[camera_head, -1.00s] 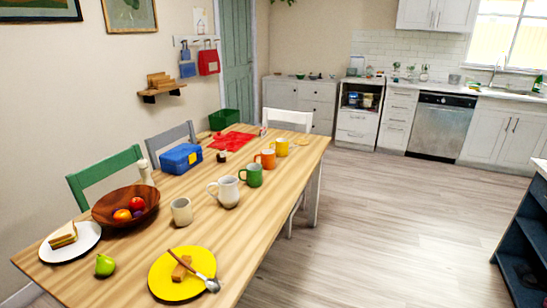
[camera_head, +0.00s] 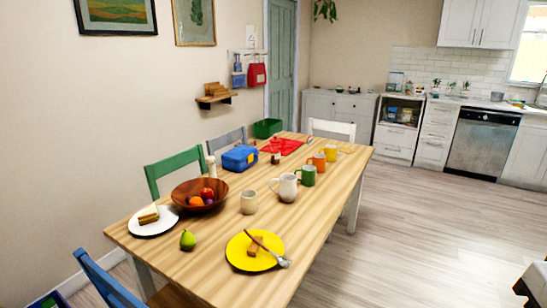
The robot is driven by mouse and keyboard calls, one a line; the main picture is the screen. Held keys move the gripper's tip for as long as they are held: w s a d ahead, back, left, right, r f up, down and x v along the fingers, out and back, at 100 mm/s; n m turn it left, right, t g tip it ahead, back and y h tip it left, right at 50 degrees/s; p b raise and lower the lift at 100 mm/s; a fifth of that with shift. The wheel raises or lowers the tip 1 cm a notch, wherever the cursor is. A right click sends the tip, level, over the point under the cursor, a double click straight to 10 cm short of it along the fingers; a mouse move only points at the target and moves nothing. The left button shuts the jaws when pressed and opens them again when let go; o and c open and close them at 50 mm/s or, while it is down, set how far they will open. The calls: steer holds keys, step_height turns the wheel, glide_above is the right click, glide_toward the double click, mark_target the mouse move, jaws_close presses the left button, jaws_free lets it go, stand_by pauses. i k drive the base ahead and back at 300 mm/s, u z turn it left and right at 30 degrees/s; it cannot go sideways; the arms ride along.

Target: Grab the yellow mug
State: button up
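The yellow mug (camera_head: 330,153) stands upright near the far right edge of the wooden table (camera_head: 212,258). It is the farthest of a row of mugs, just beyond an orange mug (camera_head: 318,161) and a green mug (camera_head: 308,175). Nearer stand a white jug (camera_head: 287,188) and a beige cup (camera_head: 249,202). My gripper is not in view, and nothing touches the yellow mug except the table under it.
A wooden fruit bowl (camera_head: 183,197), a blue box (camera_head: 239,158) and a yellow plate (camera_head: 240,262) are on the table. Chairs, one green (camera_head: 158,178), line its left side. Open floor (camera_head: 430,235) lies to the right.

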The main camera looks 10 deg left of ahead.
mark_target(330, 150)
steer(key=u, duration=0.05)
steer(key=i, duration=1.4)
steer(key=z, duration=1.45)
steer(key=i, duration=1.3)
steer(key=u, duration=0.9)
steer(key=i, duration=0.55)
steer(key=u, duration=0.6)
steer(key=i, duration=0.5)
